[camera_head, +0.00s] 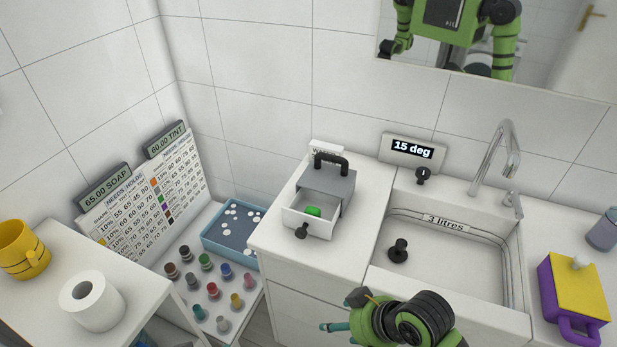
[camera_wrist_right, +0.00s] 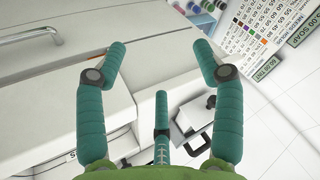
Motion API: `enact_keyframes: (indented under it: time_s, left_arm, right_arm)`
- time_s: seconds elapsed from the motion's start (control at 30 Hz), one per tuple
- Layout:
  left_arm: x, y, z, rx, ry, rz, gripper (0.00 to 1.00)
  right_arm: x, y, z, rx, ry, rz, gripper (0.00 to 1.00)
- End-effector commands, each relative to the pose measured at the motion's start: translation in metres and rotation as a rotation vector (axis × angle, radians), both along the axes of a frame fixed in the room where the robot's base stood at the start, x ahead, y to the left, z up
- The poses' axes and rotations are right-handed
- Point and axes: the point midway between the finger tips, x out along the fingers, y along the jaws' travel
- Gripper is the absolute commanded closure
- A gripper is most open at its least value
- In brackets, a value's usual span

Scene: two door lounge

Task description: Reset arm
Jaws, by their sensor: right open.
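My right gripper (camera_head: 347,312) is low in the head view, in front of the counter and below the sink, with part of my green and black arm beside it. In the wrist view the right gripper (camera_wrist_right: 161,62) has its teal fingers spread wide with nothing between them. My left gripper does not show directly in either view.
A grey box (camera_head: 327,181) with an open drawer (camera_head: 293,216) holding a green piece (camera_head: 314,211) stands on the counter (camera_head: 360,218), left of the sink (camera_head: 450,263). Left are several coloured pegs (camera_head: 212,291), a blue tray (camera_head: 211,236), a toilet roll (camera_head: 101,311) and a yellow mug (camera_head: 14,262).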

Motion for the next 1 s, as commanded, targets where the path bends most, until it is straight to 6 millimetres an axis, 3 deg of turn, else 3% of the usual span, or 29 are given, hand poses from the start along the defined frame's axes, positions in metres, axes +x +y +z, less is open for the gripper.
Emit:
enact_keyframes:
  time_s: [0.03,0.2,0.6,1.0]
  left_arm:
    - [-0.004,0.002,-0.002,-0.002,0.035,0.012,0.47]
    - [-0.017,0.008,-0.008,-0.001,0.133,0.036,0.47]
    - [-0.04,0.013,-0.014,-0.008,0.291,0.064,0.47]
    - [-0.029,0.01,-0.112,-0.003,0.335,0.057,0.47]
  right_arm:
    - [-0.015,-0.01,-0.007,-0.026,0.0,-0.018,0.32]
    - [-0.046,-0.047,-0.019,-0.143,-0.006,-0.06,0.32]
    - [-0.12,-0.125,-0.033,-0.394,0.075,-0.13,0.32]
    - [-0.104,-0.119,-0.13,-0.39,0.111,-0.11,0.32]
